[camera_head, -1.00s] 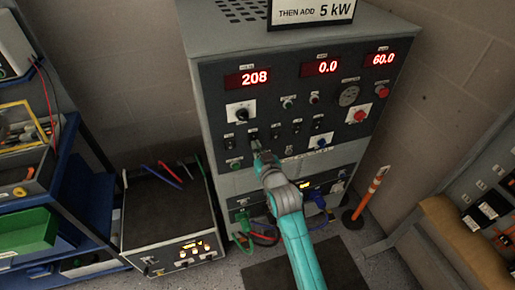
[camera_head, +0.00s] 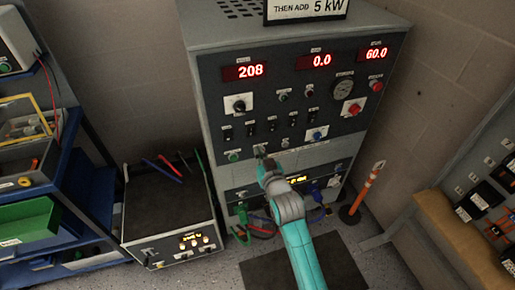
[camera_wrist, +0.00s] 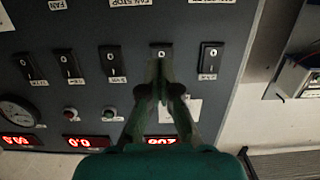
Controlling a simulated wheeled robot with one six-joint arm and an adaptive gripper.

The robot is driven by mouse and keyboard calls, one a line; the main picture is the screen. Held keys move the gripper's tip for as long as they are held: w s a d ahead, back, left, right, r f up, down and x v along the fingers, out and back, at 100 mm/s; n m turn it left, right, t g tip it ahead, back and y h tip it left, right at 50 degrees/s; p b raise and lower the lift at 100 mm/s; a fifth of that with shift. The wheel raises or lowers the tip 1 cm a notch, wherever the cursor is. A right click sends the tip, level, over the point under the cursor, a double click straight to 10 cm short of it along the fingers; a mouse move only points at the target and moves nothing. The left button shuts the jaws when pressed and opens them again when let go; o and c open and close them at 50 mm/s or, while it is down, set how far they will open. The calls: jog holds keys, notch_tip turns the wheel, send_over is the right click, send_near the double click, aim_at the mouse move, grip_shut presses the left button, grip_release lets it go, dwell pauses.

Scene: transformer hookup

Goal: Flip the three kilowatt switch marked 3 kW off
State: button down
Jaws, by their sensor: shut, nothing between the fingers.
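A row of black rocker switches runs across the front of the load bank panel (camera_head: 300,92). Their small labels are too blurred to read, so I cannot tell which one is marked 3 kW. My gripper (camera_head: 261,150) is shut and empty, with its tips just below the second switch from the left (camera_head: 250,128). In the wrist view the panel appears upside down. There my gripper (camera_wrist: 161,68) overlaps the second switch from the right (camera_wrist: 161,53) and hides part of it. I cannot tell whether the tips touch it.
Neighbouring switches (camera_wrist: 113,64) and (camera_wrist: 210,57) stand close on both sides. Red displays (camera_head: 245,71) read 208, 0.0 and 60.0. A sign (camera_head: 305,8) on top reads "THEN ADD 5 kW". A red knob (camera_head: 352,108) and cables (camera_head: 262,226) are nearby.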

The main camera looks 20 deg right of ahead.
jog(key=s+f, duration=0.1)
jog(key=s, duration=0.7)
dwell(0.5)
jog(key=s+f, duration=0.4)
jog(key=s, duration=0.7)
jog(key=s+f, duration=0.3)
jog(key=s, duration=0.8)
jog(key=s+r+g, duration=0.1)
jog(key=s+r, duration=0.2)
jog(key=s, duration=0.8)
jog(key=s+r, duration=0.3)
jog(key=s, duration=0.8)
jog(key=shift+g, duration=0.4)
